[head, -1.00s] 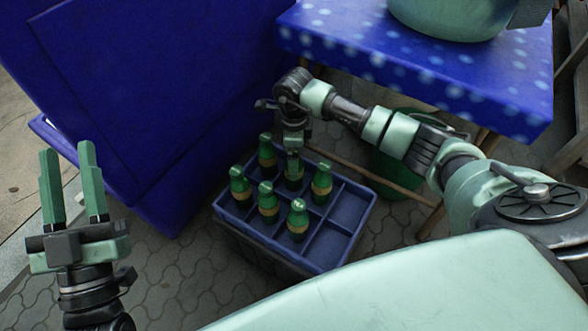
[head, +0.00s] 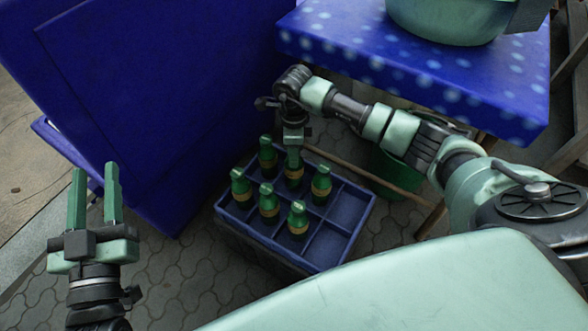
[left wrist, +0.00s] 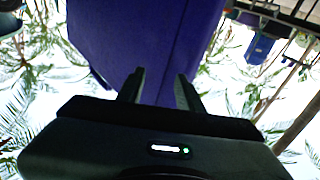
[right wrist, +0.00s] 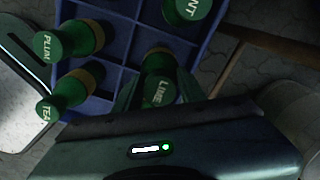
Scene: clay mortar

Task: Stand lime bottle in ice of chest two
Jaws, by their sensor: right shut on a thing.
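The lime bottle (right wrist: 160,72), green with a gold band and its name on the cap, is between the fingers of my right gripper (right wrist: 155,95) in the right wrist view. In the head view my right gripper (head: 293,160) points down and is shut on this bottle (head: 294,178), at the back of the blue divided crate (head: 341,229). I cannot tell whether the bottle is clear of its compartment. My left gripper (head: 96,197) is open and empty, fingers up, in front of a big blue chest (head: 160,85). No chest number or ice is visible.
Several other green bottles (head: 298,219) stand in the crate, with empty compartments at its right. A blue spotted table (head: 420,62) with a pale green tub (head: 445,22) is at upper right. A green bin (head: 398,173) and wooden pole are beside the crate.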

